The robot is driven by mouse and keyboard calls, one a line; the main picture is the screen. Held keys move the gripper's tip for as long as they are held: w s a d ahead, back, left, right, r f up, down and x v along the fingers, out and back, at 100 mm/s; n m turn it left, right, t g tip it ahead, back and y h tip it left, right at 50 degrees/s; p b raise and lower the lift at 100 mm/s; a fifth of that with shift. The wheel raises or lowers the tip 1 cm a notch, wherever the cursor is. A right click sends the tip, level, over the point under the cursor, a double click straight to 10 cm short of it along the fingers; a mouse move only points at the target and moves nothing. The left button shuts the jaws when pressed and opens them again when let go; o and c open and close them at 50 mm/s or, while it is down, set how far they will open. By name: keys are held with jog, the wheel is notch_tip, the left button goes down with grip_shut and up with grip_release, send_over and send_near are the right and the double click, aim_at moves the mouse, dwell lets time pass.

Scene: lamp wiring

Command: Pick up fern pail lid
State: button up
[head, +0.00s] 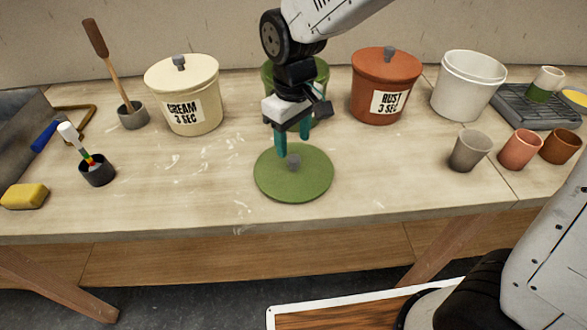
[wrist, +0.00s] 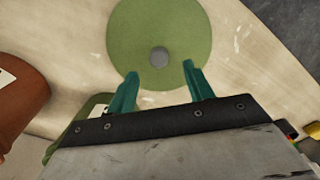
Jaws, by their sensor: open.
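The fern pail lid (head: 310,184) is a flat green disc with a small grey knob (head: 293,161), lying on the table in front of the green pail (head: 318,80). In the wrist view the lid (wrist: 185,30) shows ahead of the fingers, with its knob (wrist: 159,57) between and beyond the fingertips. My gripper (head: 293,150) has teal fingers and points down near the lid's back part, close to the knob. In the wrist view my gripper (wrist: 160,70) is open with nothing between its fingers. My arm hides much of the green pail.
The cream pail (head: 195,85) stands left and the rust pail (head: 378,75) right, both lidded. A white bucket (head: 467,90), several cups and a grey rack (head: 530,105) are at right. Brush pots (head: 97,175) and a yellow sponge (head: 24,197) are at left. The table around the lid is clear.

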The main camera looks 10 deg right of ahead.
aim_at(294, 158)
notch_tip(294, 158, down, 7)
jog(key=shift+w+d+r, duration=0.1)
jog(key=shift+r, duration=0.1)
jog(key=c, duration=1.1)
